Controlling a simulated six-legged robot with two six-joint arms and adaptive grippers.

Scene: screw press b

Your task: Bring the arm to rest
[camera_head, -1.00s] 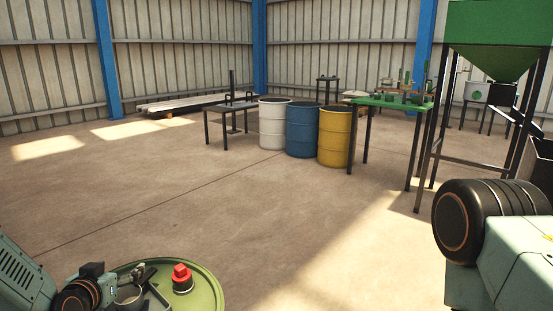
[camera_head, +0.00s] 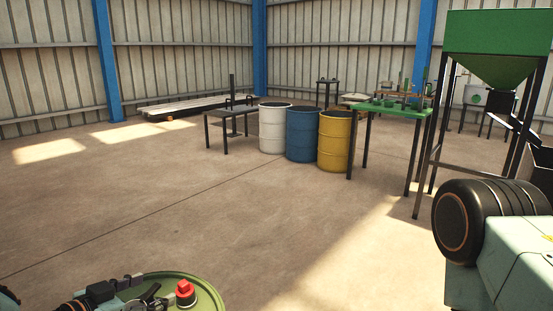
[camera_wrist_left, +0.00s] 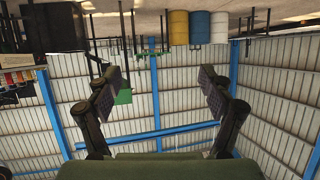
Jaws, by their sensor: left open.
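My left gripper (camera_head: 146,289) is at the bottom left of the head view, close to my green round body part with a red button. In the left wrist view my left gripper (camera_wrist_left: 154,88) has its two fingers spread wide with nothing between them. That view is upside down and looks across the hall. My right gripper is not in view; a part of my right arm shows at the lower right of the head view.
A white barrel (camera_head: 272,128), a blue barrel (camera_head: 301,135) and a yellow barrel (camera_head: 334,141) stand between a dark table (camera_head: 229,113) and a green table (camera_head: 392,106). A green hopper (camera_head: 497,45) stands at right. The floor ahead is clear.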

